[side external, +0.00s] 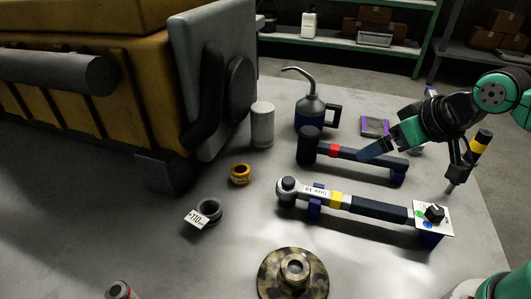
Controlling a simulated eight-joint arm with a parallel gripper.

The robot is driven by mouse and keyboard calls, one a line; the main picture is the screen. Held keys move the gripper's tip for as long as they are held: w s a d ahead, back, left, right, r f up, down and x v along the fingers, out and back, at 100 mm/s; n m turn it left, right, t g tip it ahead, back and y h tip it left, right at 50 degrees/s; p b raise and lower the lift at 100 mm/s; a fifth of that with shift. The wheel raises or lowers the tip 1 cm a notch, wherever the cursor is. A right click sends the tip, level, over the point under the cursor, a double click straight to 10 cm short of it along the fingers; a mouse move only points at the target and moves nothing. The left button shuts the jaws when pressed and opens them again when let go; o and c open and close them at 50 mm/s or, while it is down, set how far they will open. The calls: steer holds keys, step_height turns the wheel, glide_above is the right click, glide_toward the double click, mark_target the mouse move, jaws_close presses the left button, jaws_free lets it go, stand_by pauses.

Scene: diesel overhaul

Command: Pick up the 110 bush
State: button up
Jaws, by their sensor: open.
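The 110 bush (210,210) is a small dark grey ring on the grey floor-like surface, left of centre in the side external view. A white tag reading "110" (197,219) sits against its lower left side. My gripper (372,152) is at the right, well apart from the bush, over the handle of a red-banded tool.
A brass ring (240,174) lies just behind the bush. A torque wrench (340,199) and a red-banded hammer-like tool (345,154) rest on blue supports at right. A camouflage flanged part (292,275) stands in front. The yellow engine (90,90) fills the back left.

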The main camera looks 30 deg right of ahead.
step_height(320, 180, up, 5)
steer(key=w+a+n+t+h, duration=0.1)
steer(key=w+a+n, duration=0.4)
steer(key=n, duration=0.4)
steer(key=w+a+n+h, duration=0.1)
steer(key=w+a+n, duration=0.2)
steer(key=a+n, duration=0.5)
steer(key=s+a+n+t+y, duration=0.15)
steer(key=a+n+t, duration=0.35)
steer(key=a+n, duration=1.25)
glide_toward(204, 211)
steer(key=shift+w+a+r+n+h, duration=0.15)
steer(key=shift+w+r+n, duration=0.1)
steer(key=shift+w, duration=0.3)
steer(key=shift+w+r+n+h, duration=0.1)
steer(key=shift+w+r, duration=0.1)
steer(key=shift+w, duration=0.35)
steer(key=shift+f, duration=0.35)
steer(key=shift+x, duration=2.85)
